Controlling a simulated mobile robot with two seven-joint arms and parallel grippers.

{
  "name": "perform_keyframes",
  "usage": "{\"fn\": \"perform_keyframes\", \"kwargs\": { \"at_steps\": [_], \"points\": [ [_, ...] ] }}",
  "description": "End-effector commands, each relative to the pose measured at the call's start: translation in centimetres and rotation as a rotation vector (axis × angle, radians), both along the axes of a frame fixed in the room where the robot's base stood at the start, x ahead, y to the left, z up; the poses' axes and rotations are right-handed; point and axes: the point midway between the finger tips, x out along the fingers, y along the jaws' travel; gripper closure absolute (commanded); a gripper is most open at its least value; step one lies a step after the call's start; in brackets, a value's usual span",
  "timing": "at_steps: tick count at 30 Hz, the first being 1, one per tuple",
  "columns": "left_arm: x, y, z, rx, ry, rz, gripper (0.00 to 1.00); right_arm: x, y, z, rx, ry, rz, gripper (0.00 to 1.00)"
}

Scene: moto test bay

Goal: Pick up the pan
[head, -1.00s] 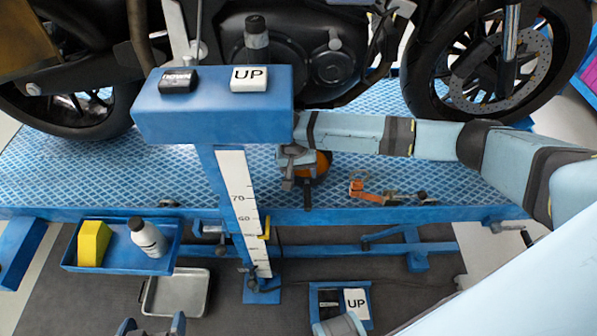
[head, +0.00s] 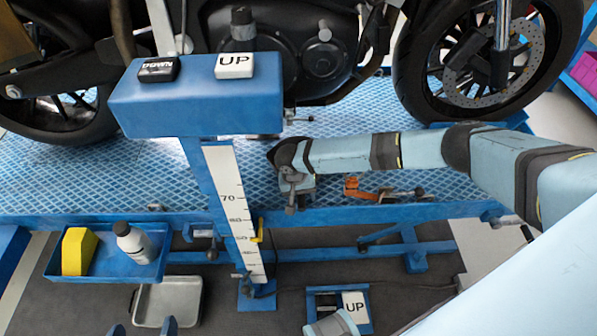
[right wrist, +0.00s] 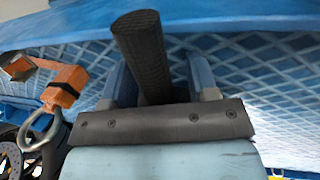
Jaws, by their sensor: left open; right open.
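The pan (head: 186,294) is a shallow grey metal tray lying on the dark floor, at the lower left of the head view. Only the tips of my left gripper (head: 142,330) show at the bottom edge, overlapping the pan's near side in the picture. They are apart; I cannot tell how high they are above the pan. My right gripper (head: 291,196) is over the front of the blue platform, away from the pan. In the right wrist view its fingers (right wrist: 160,84) are apart, with a dark textured rod (right wrist: 141,45) showing between them.
A blue tray (head: 105,267) with a yellow block (head: 78,251) and a bottle (head: 134,242) is above the pan in the picture. The scaled post (head: 228,200) and pedal box (head: 328,301) are to its right. An orange tool (head: 355,189) lies on the platform (head: 90,175).

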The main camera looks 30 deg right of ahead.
Motion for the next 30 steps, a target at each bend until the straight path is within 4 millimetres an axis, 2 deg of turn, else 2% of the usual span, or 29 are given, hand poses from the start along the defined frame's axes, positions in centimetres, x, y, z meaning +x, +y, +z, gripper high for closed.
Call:
{"fn": "perform_keyframes", "kwargs": {
  "at_steps": [4,5,11,12,23,30],
  "points": [
    [0.0,0.0,0.2,0.0,-0.002,0.0,0.02,0.0,0.0,0.1,0.0,0.0,0.0,0.46],
    [0.0,0.0,0.2,0.0,-0.002,0.0,0.02,0.0,0.0,0.1,0.0,0.0,0.0,0.51],
    [0.0,0.0,-0.1,0.003,0.002,0.0,0.02,0.0,0.0,0.1,0.0,0.0,0.0,0.97],
    [0.0,0.0,-0.2,0.004,0.004,0.0,0.02,0.0,0.0,0.1,0.0,0.0,0.0,1.0],
    [-0.1,0.1,-0.4,0.006,0.008,0.0,0.02,0.1,0.0,0.3,0.0,-0.001,0.0,1.0],
    [0.0,0.2,0.0,0.009,0.008,0.0,0.02,0.1,0.1,1.4,0.0,-0.001,0.0,1.0]
  ]
}}
